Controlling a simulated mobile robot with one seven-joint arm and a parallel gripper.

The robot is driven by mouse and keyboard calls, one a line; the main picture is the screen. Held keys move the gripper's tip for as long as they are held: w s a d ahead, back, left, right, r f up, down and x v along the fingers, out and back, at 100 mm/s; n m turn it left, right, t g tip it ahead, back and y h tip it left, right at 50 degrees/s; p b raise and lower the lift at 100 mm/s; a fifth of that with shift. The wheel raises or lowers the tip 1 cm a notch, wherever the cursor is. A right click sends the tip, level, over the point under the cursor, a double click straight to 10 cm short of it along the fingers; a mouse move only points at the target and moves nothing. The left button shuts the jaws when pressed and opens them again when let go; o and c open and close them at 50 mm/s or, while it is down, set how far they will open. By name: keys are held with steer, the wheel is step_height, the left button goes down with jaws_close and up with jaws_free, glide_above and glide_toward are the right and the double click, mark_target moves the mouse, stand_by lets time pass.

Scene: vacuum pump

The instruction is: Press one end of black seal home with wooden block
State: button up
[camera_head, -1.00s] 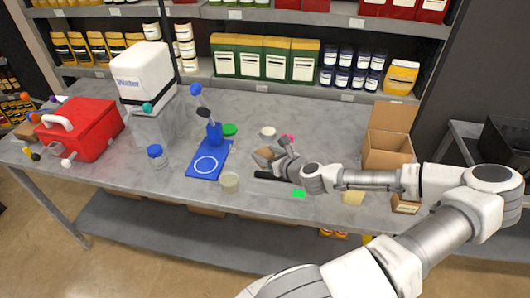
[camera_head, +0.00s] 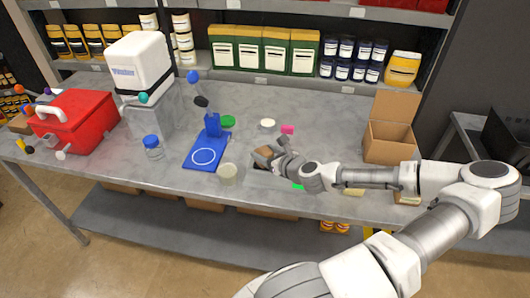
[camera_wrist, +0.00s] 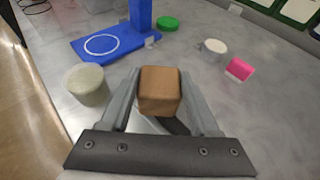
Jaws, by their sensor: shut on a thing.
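My gripper (camera_wrist: 158,92) is shut on the brown wooden block (camera_wrist: 160,90), with one finger on each side of it. In the head view my gripper (camera_head: 276,158) is low over the table, right of the blue stand, and the block (camera_head: 264,151) shows at its tip. The black seal (camera_wrist: 174,126) shows in the wrist view as a short dark strip between the fingers, just below the block. The rest of it is hidden by the block and gripper. I cannot tell whether the block touches it.
A blue stand (camera_wrist: 112,42), a pale round cup (camera_wrist: 87,84), a green lid (camera_wrist: 168,23), a white round piece (camera_wrist: 214,46) and a pink piece (camera_wrist: 240,68) lie around. An open cardboard box (camera_head: 390,142) stands to the right. The table's front edge is close.

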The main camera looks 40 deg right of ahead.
steer(key=shift+f+b, duration=0.35)
steer(key=shift+f, duration=0.2)
stand_by(2.5)
steer(key=shift+r, duration=0.1)
step_height(320, 180, up, 6)
steer(key=p, duration=0.5)
steer(key=shift+d, duration=0.1)
stand_by(0.4)
